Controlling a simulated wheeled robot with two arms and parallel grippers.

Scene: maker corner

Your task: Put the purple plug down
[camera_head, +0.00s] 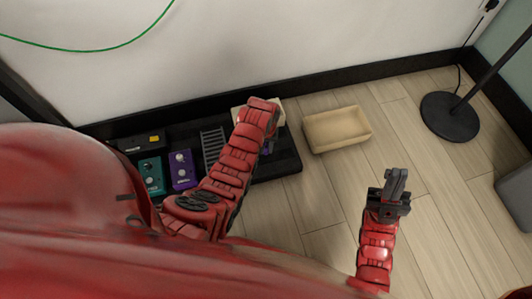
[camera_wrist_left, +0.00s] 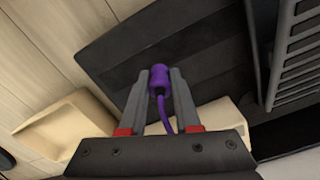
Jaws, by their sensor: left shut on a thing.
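The purple plug (camera_wrist_left: 158,82) sits between the fingertips of my left gripper (camera_wrist_left: 158,76) in the left wrist view. The gripper is shut on it. A purple cable runs from the plug back between the fingers. The plug is over the black board (camera_wrist_left: 185,45); its exact height above it I cannot tell. In the head view my left forearm hides most of the gripper, and only a bit of purple shows beside it. My right gripper (camera_head: 395,188) is apart at the right, above the floor, with nothing visible in it; its finger gap is unclear.
A beige tray (camera_head: 338,131) stands on the floor right of the black board. Another beige piece (camera_wrist_left: 217,114) lies partly behind my left gripper. Teal (camera_head: 151,177) and purple (camera_head: 182,171) pedals stand on the board's left. A lamp base (camera_head: 449,118) stands further right.

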